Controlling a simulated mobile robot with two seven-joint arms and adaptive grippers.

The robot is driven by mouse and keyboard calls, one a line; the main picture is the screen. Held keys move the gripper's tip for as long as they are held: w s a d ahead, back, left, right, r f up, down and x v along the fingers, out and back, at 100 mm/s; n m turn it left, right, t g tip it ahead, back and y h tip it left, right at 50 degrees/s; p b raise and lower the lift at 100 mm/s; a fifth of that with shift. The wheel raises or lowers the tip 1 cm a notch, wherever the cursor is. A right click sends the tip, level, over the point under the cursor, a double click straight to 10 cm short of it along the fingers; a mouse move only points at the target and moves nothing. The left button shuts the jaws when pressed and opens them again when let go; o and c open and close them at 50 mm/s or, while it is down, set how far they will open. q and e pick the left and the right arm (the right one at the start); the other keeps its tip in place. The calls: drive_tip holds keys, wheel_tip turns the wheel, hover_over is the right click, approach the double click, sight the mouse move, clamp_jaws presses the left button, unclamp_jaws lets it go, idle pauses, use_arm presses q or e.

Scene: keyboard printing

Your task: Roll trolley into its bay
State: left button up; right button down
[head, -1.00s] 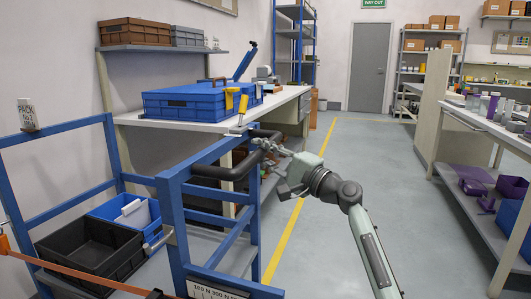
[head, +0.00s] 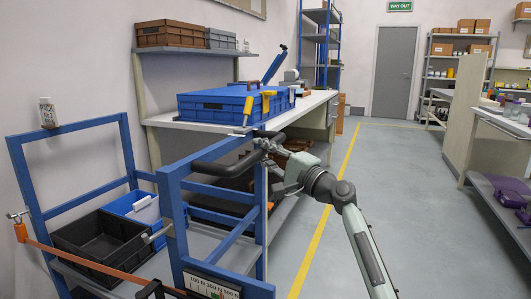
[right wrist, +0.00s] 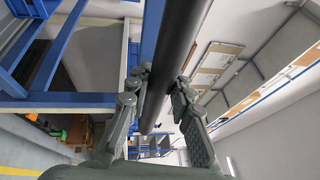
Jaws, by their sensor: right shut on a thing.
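The trolley has a blue tubular frame (head: 172,225) and stands in the near left of the head view. Its black handle bar (head: 215,168) crosses the frame's near end. My right gripper (head: 266,149) is shut on the right end of this handle. In the right wrist view the fingers of the right gripper (right wrist: 160,90) lie on either side of the black bar (right wrist: 182,50). The trolley carries a black crate (head: 100,242) and a blue bin (head: 140,208). My left gripper is not in view. I cannot make out a marked bay.
A workbench (head: 200,124) with a blue lidded box (head: 215,107) stands just beyond the trolley. An orange strap (head: 90,262) crosses the trolley's near left. A yellow floor line (head: 325,215) runs to the right of the trolley. The grey aisle floor (head: 410,200) is clear.

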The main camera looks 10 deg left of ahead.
drive_tip(key=shift+a, duration=0.25)
drive_tip(key=c, duration=1.3)
unclamp_jaws()
drive_tip(key=shift+d, duration=0.15)
drive_tip(key=shift+s+d+f, duration=0.15)
drive_tip(key=shift+s+d, duration=0.05)
drive_tip(key=shift+d, duration=0.1)
drive_tip(key=v, duration=1.1)
drive_tip(key=shift+s, duration=0.1)
